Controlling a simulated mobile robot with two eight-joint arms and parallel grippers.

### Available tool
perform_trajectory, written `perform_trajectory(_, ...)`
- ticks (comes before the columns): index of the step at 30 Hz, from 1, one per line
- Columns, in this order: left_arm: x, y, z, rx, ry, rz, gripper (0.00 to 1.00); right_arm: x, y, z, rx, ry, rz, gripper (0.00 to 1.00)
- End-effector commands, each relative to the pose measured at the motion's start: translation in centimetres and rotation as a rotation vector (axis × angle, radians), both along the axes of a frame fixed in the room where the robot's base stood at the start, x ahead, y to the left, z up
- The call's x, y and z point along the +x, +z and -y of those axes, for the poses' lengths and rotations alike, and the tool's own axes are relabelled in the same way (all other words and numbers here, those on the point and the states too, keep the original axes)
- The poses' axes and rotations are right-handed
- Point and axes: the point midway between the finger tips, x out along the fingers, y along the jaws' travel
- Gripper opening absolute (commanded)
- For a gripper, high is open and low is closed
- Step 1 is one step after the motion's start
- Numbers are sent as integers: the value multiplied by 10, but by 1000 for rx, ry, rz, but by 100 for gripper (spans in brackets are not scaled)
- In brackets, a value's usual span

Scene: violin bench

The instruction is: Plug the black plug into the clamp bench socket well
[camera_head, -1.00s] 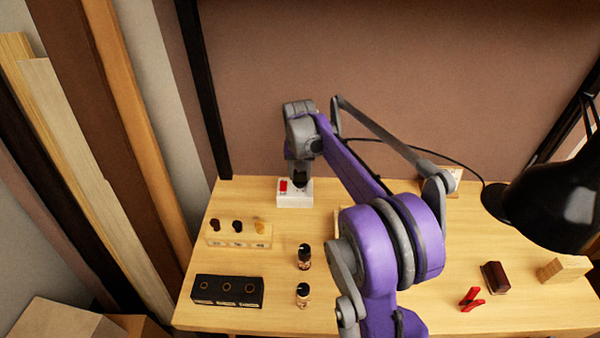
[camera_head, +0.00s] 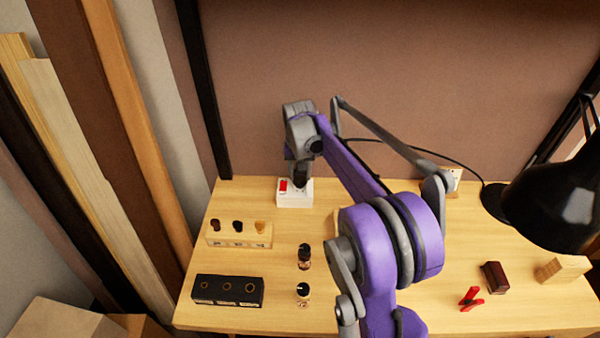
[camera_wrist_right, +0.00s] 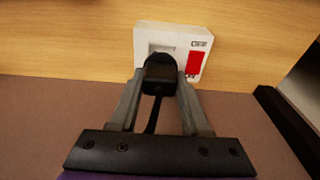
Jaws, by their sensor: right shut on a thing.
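The clamp bench socket is a white block with a red switch (camera_head: 295,198) at the back left of the bench. My right gripper (camera_head: 302,180) is over it. In the right wrist view the gripper (camera_wrist_right: 160,82) is shut on the black plug (camera_wrist_right: 160,75), with its cord running back between the fingers. The white socket (camera_wrist_right: 170,38) lies just ahead of the plug, with a recess partly visible beside the plug's front. I cannot tell whether the plug touches the socket or is in the well. My left gripper is not in view.
A wooden block with several pegs (camera_head: 239,234), a black holder (camera_head: 228,290) and two small bottles (camera_head: 304,257) stand at the front left. A black lamp (camera_head: 550,205), a red clip (camera_head: 470,299) and a dark block (camera_head: 495,277) are at the right.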

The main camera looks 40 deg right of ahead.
Motion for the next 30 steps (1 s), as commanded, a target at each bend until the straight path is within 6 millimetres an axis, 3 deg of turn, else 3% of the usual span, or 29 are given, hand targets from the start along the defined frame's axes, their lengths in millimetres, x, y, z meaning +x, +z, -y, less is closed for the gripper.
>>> perform_trajectory(30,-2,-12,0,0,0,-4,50,0,-19,0,0,0,0,0)
